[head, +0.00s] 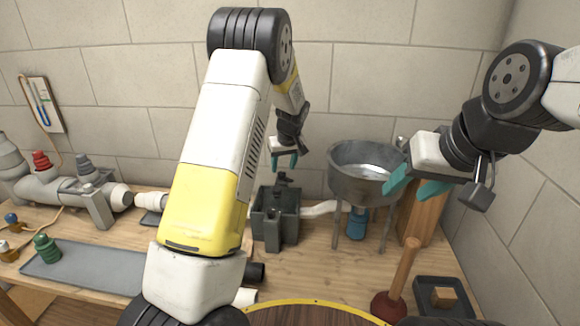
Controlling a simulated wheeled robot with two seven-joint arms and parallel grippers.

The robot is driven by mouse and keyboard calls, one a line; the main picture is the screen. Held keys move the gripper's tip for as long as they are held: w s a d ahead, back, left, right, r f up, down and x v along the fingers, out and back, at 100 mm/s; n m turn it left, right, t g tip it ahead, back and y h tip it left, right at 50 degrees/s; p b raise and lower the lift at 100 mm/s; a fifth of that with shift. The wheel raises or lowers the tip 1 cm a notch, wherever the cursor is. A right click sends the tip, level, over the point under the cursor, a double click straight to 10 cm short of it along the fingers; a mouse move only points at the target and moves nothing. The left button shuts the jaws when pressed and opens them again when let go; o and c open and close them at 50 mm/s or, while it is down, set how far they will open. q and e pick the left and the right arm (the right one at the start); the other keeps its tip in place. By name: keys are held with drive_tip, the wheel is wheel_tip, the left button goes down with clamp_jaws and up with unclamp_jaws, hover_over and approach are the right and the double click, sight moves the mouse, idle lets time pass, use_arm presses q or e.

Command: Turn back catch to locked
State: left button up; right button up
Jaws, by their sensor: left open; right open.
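A dark grey box-shaped unit (276,228) stands on the bench in the middle. A small dark upright part (282,184) at its back edge may be the back catch; its setting is too small to tell. Another small part (273,214) shows at the unit's front. My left gripper (284,162) has teal fingertips, is open and empty, and hangs just above the back part, apart from it. My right gripper (415,187) is open and empty, in front of the right side of the metal basin.
The metal basin (350,180) stands on legs right of the unit, joined by a white pipe (320,208). Grey pipework (60,188) and a grey tray (85,268) lie left. A plunger (390,305) and a black tray (424,290) with a wooden block stand front right.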

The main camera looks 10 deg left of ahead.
sight(282, 173)
use_arm(q)
drive_tip(key=shift+x, duration=1.75)
drive_tip(key=shift+c, duration=0.2)
clamp_jaws()
